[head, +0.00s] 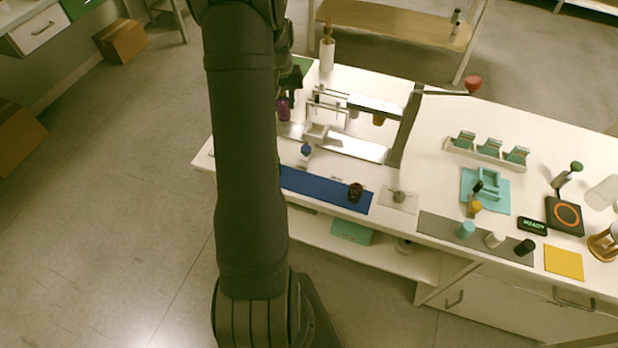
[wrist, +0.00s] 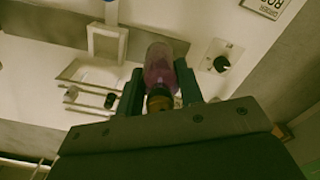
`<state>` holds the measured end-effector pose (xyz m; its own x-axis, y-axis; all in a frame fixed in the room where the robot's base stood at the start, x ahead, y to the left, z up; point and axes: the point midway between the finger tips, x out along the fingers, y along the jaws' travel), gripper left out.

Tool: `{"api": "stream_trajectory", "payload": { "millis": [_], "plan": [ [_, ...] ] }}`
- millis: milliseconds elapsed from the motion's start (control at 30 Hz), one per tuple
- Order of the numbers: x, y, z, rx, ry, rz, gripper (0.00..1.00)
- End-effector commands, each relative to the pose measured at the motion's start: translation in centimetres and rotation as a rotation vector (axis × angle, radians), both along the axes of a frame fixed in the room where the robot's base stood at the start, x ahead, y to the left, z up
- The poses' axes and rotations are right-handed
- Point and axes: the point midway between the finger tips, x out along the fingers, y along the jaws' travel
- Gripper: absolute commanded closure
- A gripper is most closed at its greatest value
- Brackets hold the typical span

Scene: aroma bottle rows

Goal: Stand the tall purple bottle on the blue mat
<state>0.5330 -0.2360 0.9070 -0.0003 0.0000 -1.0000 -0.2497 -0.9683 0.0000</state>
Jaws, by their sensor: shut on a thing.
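My gripper (head: 290,88) is at the back left of the table, partly hidden behind my own arm in the head view. It is shut on the purple bottle (head: 283,108), which hangs below it, left of the metal frame. In the wrist view the bottle (wrist: 160,66) is between the two fingers (wrist: 160,88), with a dark and amber neck end nearest the camera. The blue mat (head: 318,188) lies along the front edge of the table, apart from the bottle. A dark, round item (head: 355,192) stands at the mat's right end. My arm hides the mat's left end.
A metal frame (head: 404,130) with a long plate stands behind the mat. A small blue-topped item (head: 305,150) is just behind the mat. A white bottle (head: 327,52) stands at the back. The visible middle of the mat is clear.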

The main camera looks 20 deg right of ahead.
Motion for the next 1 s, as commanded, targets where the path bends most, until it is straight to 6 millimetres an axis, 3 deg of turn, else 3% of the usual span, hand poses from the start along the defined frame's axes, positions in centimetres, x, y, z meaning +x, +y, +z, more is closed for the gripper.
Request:
{"api": "stream_trajectory", "payload": {
  "millis": [100,300,633,767,1000],
  "plan": [
    [0.8,2.8,-0.7,0.0,0.0,0.045,0.92],
    [1.4,6.3,-1.6,0.0,0.0,0.099,0.92],
    [1.2,10.4,-2.5,0.0,0.0,0.166,0.92],
    [0.3,10.9,-2.6,0.0,0.0,0.181,0.92],
    [-2.1,9.2,-2.1,0.0,-0.001,0.168,0.92]
  ]
}}
